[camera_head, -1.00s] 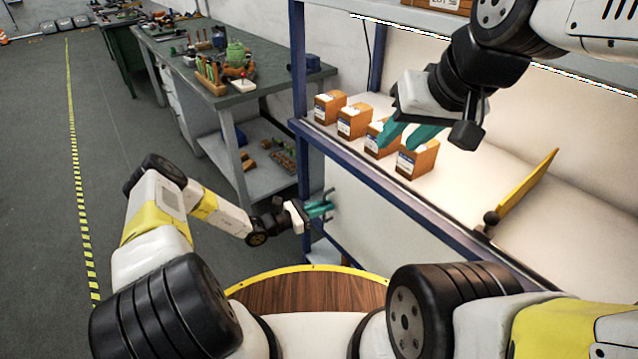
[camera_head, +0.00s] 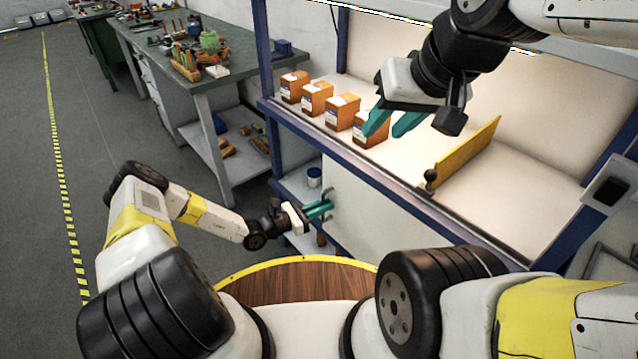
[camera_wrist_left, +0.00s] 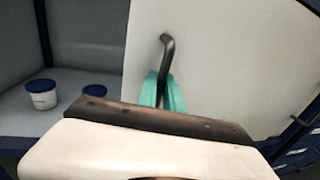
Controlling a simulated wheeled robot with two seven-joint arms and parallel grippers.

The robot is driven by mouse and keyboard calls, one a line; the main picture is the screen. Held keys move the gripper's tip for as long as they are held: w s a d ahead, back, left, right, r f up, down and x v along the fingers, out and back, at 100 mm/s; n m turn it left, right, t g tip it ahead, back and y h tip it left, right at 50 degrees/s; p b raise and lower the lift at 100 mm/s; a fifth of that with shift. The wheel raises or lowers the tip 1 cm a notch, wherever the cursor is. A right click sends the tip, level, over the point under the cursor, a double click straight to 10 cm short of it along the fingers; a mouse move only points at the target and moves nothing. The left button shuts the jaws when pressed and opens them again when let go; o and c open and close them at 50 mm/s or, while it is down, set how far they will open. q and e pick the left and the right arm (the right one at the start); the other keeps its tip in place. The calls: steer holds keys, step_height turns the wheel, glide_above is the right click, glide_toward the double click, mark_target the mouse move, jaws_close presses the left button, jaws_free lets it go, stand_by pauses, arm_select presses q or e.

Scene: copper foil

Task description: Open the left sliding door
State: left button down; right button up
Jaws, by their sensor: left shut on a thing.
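The left sliding door is a white panel (camera_head: 375,215) under the blue-framed workbench; it also fills the middle of the left wrist view (camera_wrist_left: 235,60). A dark curved handle (camera_wrist_left: 168,55) stands out near its left edge. My left gripper (camera_head: 322,210) is shut on this handle, with its teal fingers on either side of it in the left wrist view (camera_wrist_left: 162,92). The door stands partly open, with an open compartment to its left. My right gripper (camera_head: 392,124) is raised over the bench top, its two teal fingers apart and nothing seen between them.
White tubs with blue lids (camera_wrist_left: 42,94) stand inside the open compartment. Several orange boxes (camera_head: 342,110) line the bench top (camera_head: 480,205), near a yellow bar (camera_head: 468,152). A grey side table with tools (camera_head: 205,75) stands at the left. Floor at the far left is clear.

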arm_select(q)
steer(key=c, duration=1.5)
jaws_free()
steer(key=shift+a, duration=0.1)
steer(key=v, duration=0.7)
steer(key=shift+a, duration=0.3)
steer(key=shift+s, duration=0.15)
